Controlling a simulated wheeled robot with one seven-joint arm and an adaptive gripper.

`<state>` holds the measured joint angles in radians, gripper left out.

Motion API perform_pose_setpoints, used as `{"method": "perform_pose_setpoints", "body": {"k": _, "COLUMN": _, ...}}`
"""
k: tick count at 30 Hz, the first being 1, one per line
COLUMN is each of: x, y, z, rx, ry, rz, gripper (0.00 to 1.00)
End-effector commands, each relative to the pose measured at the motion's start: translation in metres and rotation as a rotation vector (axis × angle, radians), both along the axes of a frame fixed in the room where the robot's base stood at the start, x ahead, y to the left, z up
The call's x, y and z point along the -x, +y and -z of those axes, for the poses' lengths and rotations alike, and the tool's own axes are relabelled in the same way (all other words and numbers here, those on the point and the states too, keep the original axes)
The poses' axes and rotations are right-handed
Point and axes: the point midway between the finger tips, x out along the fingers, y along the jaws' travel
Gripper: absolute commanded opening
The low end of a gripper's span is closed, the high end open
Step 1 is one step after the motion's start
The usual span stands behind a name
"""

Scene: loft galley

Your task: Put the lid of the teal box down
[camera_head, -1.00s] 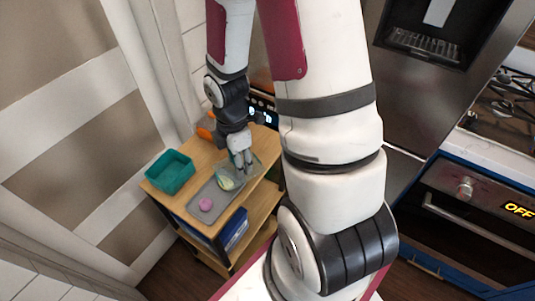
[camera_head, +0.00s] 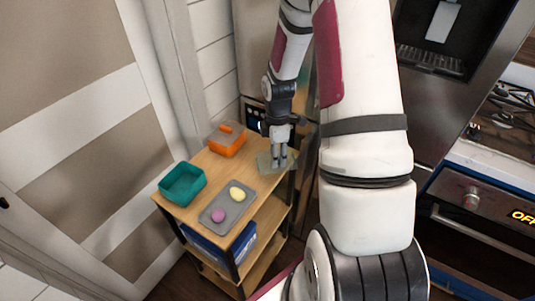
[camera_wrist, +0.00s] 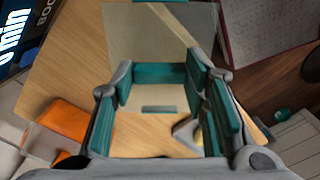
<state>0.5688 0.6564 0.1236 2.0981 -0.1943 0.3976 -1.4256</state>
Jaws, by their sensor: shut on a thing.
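The teal box (camera_head: 183,186) stands open at the left of the wooden cart top. Its lid (camera_head: 265,165), a clear greenish pane, is under my gripper (camera_head: 280,163) at the cart's right edge, well apart from the box. In the wrist view the pane (camera_wrist: 140,35) lies beyond and between the teal-padded fingers of my gripper (camera_wrist: 162,95), which is shut on the lid. The lid looks about level and close to the wood; I cannot tell whether it touches. Its exact grasped part is hard to make out.
A grey tray (camera_head: 224,217) with a yellow piece (camera_head: 237,194) and a purple piece (camera_head: 218,215) sits at the front middle. An orange box (camera_head: 227,140) stands at the back. Bare wood (camera_head: 210,166) lies between the boxes. Lower shelf holds a blue thing (camera_head: 205,245).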

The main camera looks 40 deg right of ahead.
Motion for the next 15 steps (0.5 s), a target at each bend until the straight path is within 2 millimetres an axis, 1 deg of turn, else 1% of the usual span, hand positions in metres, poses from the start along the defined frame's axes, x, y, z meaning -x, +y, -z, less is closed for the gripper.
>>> {"method": "perform_pose_setpoints", "body": {"k": 1, "x": -0.012, "y": -0.001, "z": 0.002, "rx": 0.001, "ry": -0.002, "rz": -0.002, "gripper": 0.20}}
{"method": "perform_pose_setpoints", "body": {"k": 3, "x": -0.024, "y": -0.001, "z": 0.003, "rx": 0.000, "ry": -0.001, "rz": -0.001, "gripper": 0.20}}
{"method": "perform_pose_setpoints", "body": {"k": 6, "x": -0.034, "y": -0.002, "z": 0.004, "rx": 0.000, "ry": 0.000, "rz": 0.001, "gripper": 0.20}}
{"method": "perform_pose_setpoints", "body": {"k": 11, "x": -0.042, "y": -0.002, "z": 0.004, "rx": 0.000, "ry": 0.000, "rz": 0.000, "gripper": 0.20}}
{"method": "perform_pose_setpoints", "body": {"k": 13, "x": -0.048, "y": -0.003, "z": 0.005, "rx": 0.000, "ry": 0.000, "rz": 0.000, "gripper": 0.20}}
{"method": "perform_pose_setpoints", "body": {"k": 15, "x": -0.047, "y": -0.003, "z": 0.014, "rx": -0.001, "ry": 0.004, "rz": 0.000, "gripper": 0.20}}
